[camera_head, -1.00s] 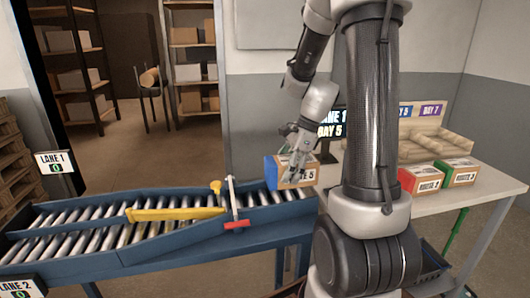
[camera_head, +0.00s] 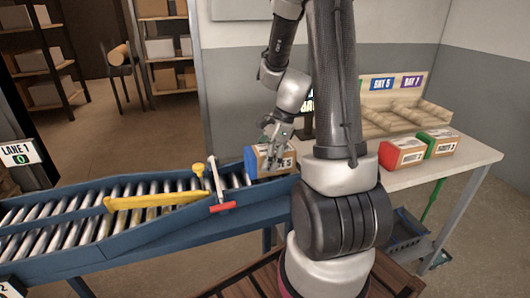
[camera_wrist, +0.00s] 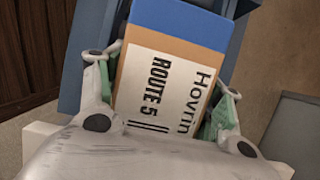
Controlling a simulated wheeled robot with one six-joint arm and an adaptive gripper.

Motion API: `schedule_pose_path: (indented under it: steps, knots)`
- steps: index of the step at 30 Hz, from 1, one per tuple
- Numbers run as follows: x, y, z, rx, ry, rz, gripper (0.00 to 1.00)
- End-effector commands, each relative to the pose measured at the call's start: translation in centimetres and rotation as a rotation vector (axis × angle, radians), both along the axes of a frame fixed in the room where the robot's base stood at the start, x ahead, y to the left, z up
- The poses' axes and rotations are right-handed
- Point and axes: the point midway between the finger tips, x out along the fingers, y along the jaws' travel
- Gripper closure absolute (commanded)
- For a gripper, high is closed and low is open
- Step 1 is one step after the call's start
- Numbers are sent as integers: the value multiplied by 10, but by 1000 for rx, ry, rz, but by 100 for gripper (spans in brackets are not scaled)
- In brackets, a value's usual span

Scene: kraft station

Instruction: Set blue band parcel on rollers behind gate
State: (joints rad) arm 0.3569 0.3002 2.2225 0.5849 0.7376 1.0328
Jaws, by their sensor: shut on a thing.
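The blue band parcel (camera_head: 255,162) is a brown box with a blue end and a white label. It is at the right end of the roller conveyor (camera_head: 130,252), behind the red-and-white gate (camera_head: 218,190). In the wrist view the parcel (camera_wrist: 178,25) shows its blue band and a label reading "Hovrin ROUTE 5". My gripper (camera_head: 275,145) is shut on the parcel from above, with a finger on each side of it in the wrist view (camera_wrist: 160,88). I cannot tell whether the parcel's underside touches the rollers.
A yellow diverter arm (camera_head: 155,200) lies across the rollers left of the gate. A red-banded parcel (camera_head: 405,155) and a green-banded parcel (camera_head: 440,146) sit on the white table at right. A divided tray (camera_head: 395,118) stands behind them.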

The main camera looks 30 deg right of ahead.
Motion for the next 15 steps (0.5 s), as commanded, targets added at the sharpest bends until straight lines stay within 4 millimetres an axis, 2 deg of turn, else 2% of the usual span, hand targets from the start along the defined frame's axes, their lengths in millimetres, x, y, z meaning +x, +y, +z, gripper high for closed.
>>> schedule_pose_path:
  steps: [14,15]
  knots:
    - [0,-1,-7,-1,0,0,93]
    - [0,-1,-7,-1,0,0,26]
